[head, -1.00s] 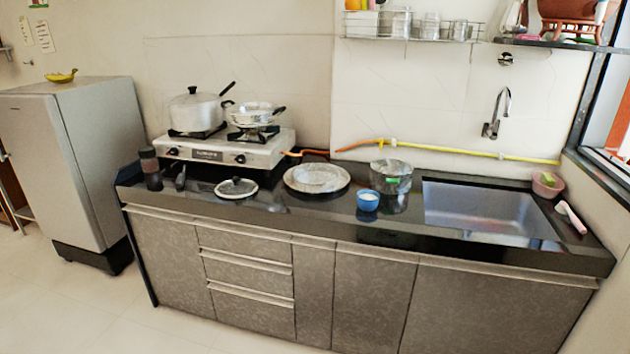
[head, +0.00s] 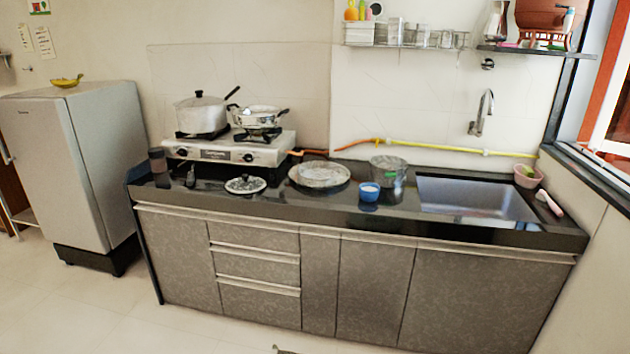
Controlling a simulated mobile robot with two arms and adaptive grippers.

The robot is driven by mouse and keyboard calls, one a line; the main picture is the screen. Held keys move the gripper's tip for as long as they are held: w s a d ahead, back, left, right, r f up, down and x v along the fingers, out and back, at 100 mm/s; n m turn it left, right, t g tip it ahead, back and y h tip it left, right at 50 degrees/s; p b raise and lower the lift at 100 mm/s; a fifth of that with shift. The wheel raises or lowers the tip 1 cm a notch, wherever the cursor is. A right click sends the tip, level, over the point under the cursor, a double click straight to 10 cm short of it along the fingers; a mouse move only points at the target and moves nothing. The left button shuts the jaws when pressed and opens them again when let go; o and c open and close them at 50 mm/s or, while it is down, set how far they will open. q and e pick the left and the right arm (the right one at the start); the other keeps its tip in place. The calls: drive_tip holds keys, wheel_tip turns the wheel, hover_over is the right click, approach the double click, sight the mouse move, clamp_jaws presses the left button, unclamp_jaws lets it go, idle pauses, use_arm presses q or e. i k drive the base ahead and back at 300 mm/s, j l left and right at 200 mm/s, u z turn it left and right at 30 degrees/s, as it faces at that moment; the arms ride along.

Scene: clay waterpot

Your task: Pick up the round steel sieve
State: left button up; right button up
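A round, shallow steel piece that looks like the sieve (head: 319,175) lies flat on the black counter (head: 300,205), to the right of the stove. Its mesh is too small to make out. A steel pot (head: 381,172) stands to its right, and a small blue bowl (head: 369,193) with pale contents is in front of that pot. Neither of my grippers is in view.
A pot lid (head: 245,185) and a dark jar (head: 158,160) are on the counter's left part. Two pots stand on the gas stove (head: 232,150). A sink (head: 475,197) is at the right, a fridge (head: 80,165) at the left.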

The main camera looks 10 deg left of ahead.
sight(332, 180)
drive_tip(key=i+j+z, duration=0.2)
drive_tip(key=z, duration=0.2)
drive_tip(key=i+j+z, duration=0.2)
drive_tip(key=z, duration=0.2)
drive_tip(key=k+j, duration=0.05)
